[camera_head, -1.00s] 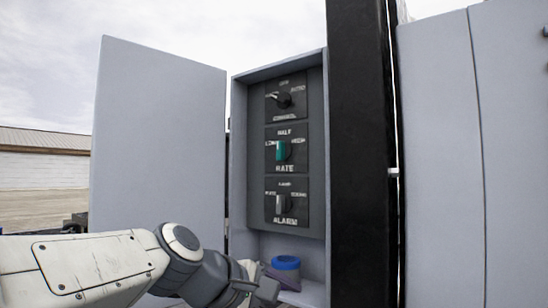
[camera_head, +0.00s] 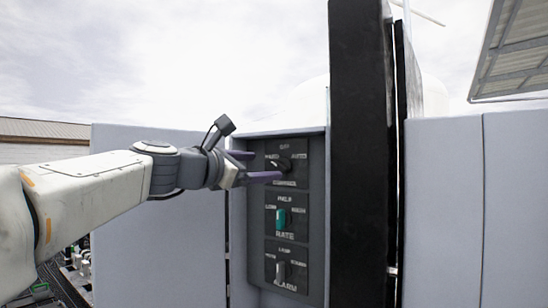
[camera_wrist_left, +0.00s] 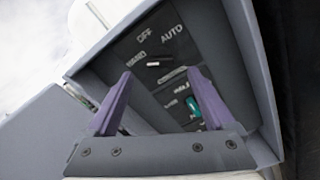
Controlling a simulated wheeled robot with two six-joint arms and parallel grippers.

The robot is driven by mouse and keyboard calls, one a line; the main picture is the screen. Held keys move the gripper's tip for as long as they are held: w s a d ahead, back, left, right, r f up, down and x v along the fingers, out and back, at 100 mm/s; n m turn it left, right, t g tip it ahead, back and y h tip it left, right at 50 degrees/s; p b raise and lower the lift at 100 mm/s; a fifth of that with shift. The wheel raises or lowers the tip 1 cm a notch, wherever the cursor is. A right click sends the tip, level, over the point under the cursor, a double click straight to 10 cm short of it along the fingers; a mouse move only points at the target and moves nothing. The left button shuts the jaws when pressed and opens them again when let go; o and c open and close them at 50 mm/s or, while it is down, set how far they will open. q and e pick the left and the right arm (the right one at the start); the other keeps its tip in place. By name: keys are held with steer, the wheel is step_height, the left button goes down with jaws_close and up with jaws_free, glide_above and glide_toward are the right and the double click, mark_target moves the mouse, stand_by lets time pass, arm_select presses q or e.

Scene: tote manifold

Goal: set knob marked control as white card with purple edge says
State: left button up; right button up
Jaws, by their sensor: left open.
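The control knob (camera_head: 280,166) is a dark knob on the top plate of the grey panel, with OFF above it and AUTO to its right in the head view. It also shows in the left wrist view (camera_wrist_left: 152,64), ahead of the fingertips. I cannot tell its exact setting. My left gripper (camera_head: 264,166) is open, with its two purple fingers pointing at the knob, one higher and one lower; I cannot tell whether they touch it. The fingers also show spread in the left wrist view (camera_wrist_left: 158,78). The white card with purple edge is not in view. My right gripper is not in view.
The teal RATE knob (camera_head: 281,219) and the grey ALARM knob (camera_head: 280,271) sit below on the same panel. Box walls frame the panel. An open door (camera_head: 160,245) stands left and a thick black post (camera_head: 360,150) stands close on the right.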

mark_target(279, 166)
arm_select(q)
steer(key=p+x, duration=0.1)
steer(key=x, duration=0.4)
steer(key=shift+w+d+r+p, duration=0.1)
steer(key=shift+p, duration=0.3)
steer(key=shift+w+d, duration=0.2)
steer(key=shift+w, duration=0.1)
